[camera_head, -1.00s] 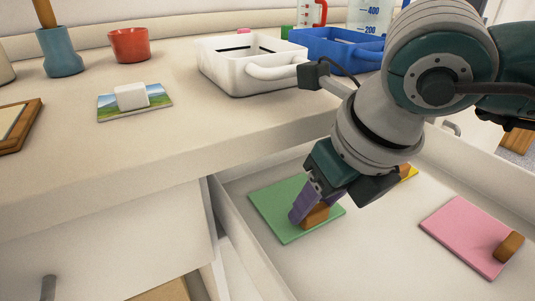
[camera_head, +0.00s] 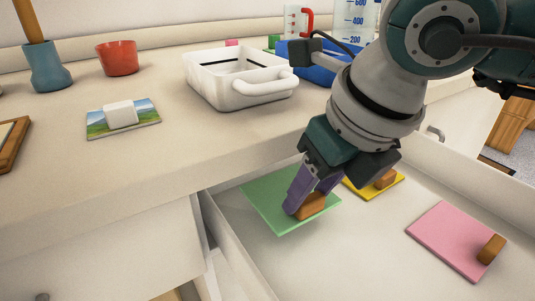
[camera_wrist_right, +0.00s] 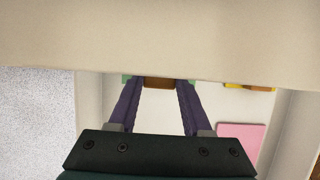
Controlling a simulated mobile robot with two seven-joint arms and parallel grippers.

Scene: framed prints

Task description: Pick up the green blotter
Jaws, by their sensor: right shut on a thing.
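The green blotter (camera_head: 265,203) is a flat green square with a brown wooden handle (camera_head: 312,206) on top, in the open drawer below the counter. My right gripper (camera_head: 305,200) is shut on that handle, its purple fingers pointing down. The blotter looks raised a little above the drawer floor. In the right wrist view the brown handle (camera_wrist_right: 158,83) lies between the fingertips, and only slivers of green (camera_wrist_right: 129,79) show. The counter edge hides the rest there. My left gripper is not in view.
The drawer also holds a yellow blotter (camera_head: 361,190) and a pink blotter (camera_head: 445,232). The counter edge (camera_head: 120,205) overhangs close to the green blotter. On the counter are a white tray (camera_head: 215,93), a blue tray (camera_head: 318,72), a landscape print (camera_head: 95,126) with a white block (camera_head: 121,114), and cups.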

